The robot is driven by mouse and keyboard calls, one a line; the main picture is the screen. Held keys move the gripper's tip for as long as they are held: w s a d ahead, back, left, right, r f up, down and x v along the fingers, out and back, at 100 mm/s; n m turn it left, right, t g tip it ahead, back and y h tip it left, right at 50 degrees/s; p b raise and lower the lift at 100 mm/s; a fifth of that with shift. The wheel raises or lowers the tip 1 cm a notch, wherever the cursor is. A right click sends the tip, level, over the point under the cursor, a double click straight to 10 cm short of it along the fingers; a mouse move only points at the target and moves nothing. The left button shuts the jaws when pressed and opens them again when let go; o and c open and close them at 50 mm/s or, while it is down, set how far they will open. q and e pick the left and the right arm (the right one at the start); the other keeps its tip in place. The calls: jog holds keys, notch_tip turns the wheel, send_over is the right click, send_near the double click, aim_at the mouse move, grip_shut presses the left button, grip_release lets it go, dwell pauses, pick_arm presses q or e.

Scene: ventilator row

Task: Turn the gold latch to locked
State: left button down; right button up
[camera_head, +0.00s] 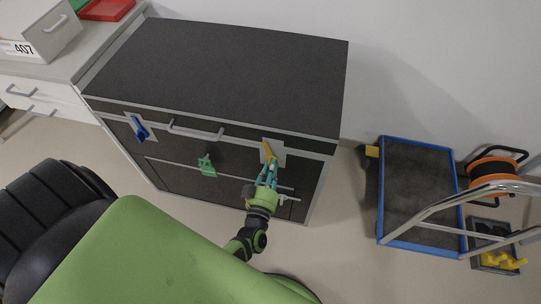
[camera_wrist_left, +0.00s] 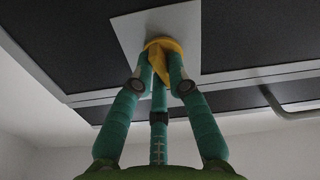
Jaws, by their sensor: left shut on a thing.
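The gold latch (camera_head: 268,149) is on a pale square plate (camera_head: 279,153) at the right of the dark cabinet's top front panel. In the left wrist view the yellow-gold latch (camera_wrist_left: 163,48) has a round base on the pale plate (camera_wrist_left: 188,27) and a pointed handle. My left gripper (camera_head: 270,168), green with teal fingers, is at the latch. In the wrist view its fingers (camera_wrist_left: 160,75) are closed around the handle, which partly hides it. Which position the latch is in cannot be told. My right gripper is not in view.
A blue latch (camera_head: 139,129) and a green latch (camera_head: 207,166) are on the same cabinet front, with a bar handle (camera_head: 196,131) between. A blue-edged cart (camera_head: 420,142) stands to the right, near an orange cable reel (camera_head: 493,170). The cabinet top (camera_head: 215,75) is bare.

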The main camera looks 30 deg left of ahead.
pick_arm(q)
jog(key=m, duration=0.3)
jog(key=shift+f+p, duration=0.1)
jog(key=shift+p, duration=0.2)
dwell(0.5)
jog(key=c, duration=1.2)
grip_release()
jog(key=shift+s, duration=0.1)
jog(key=v, duration=1.2)
